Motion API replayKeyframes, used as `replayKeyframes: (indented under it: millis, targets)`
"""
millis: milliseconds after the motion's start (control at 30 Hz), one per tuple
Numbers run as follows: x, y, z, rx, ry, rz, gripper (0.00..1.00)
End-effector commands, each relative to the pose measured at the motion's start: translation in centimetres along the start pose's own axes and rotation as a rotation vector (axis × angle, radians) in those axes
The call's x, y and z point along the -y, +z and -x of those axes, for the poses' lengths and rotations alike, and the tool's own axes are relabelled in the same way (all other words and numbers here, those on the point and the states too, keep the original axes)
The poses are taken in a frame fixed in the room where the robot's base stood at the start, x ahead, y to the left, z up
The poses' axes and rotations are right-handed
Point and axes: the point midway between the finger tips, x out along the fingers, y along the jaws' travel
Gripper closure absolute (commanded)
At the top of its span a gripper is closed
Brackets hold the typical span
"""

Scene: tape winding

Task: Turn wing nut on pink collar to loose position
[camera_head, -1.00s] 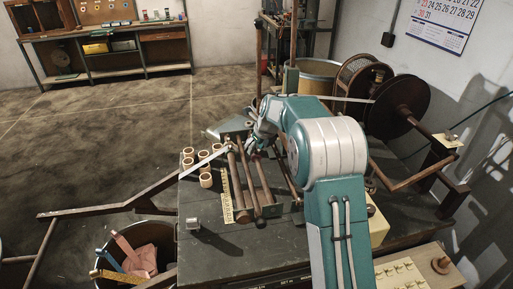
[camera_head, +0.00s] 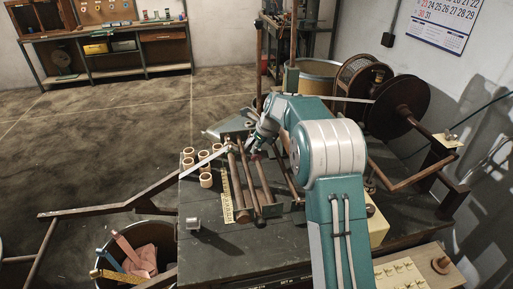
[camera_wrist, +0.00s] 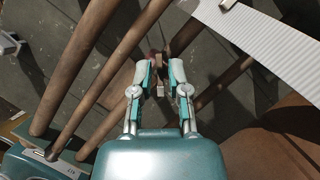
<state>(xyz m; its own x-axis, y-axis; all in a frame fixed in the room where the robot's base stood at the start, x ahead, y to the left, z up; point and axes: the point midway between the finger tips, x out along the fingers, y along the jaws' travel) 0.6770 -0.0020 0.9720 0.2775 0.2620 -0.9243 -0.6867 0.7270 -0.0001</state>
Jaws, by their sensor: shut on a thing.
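My gripper (camera_head: 256,153) is low over the brown rollers at the middle of the bench. In the wrist view its two fingers (camera_wrist: 160,76) are nearly together around a small part on a rod between the rollers. I take this part to be the wing nut (camera_wrist: 160,90); it is tiny and partly hidden by the fingers. A reddish piece, likely the pink collar (camera_wrist: 155,57), shows just beyond the fingertips. The head view shows only a speck of pink at the fingertips. The wing nut's turn position cannot be read.
Long brown rollers (camera_wrist: 80,62) run close beside the fingers. A pale ribbed tape (camera_wrist: 265,45) crosses at upper right. Several cardboard cores (camera_head: 205,180) and a yellow ruler (camera_head: 227,195) are left of the rollers. A large reel (camera_head: 397,107) stands at right.

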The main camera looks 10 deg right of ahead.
Motion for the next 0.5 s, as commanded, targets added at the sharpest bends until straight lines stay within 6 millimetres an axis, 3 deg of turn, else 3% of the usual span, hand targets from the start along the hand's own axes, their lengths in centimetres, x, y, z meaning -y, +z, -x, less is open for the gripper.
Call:
replayKeyframes:
  millis: [367,400,467,500]
  targets:
    - [0.02,-0.16,-0.24,-0.002,0.013,0.026,1.0]
    - [0.02,-0.16,-0.25,-0.002,0.013,0.025,0.7]
    - [0.01,-0.16,-0.24,-0.002,0.013,0.025,0.44]
    - [0.02,-0.15,-0.22,-0.002,0.012,0.025,0.44]
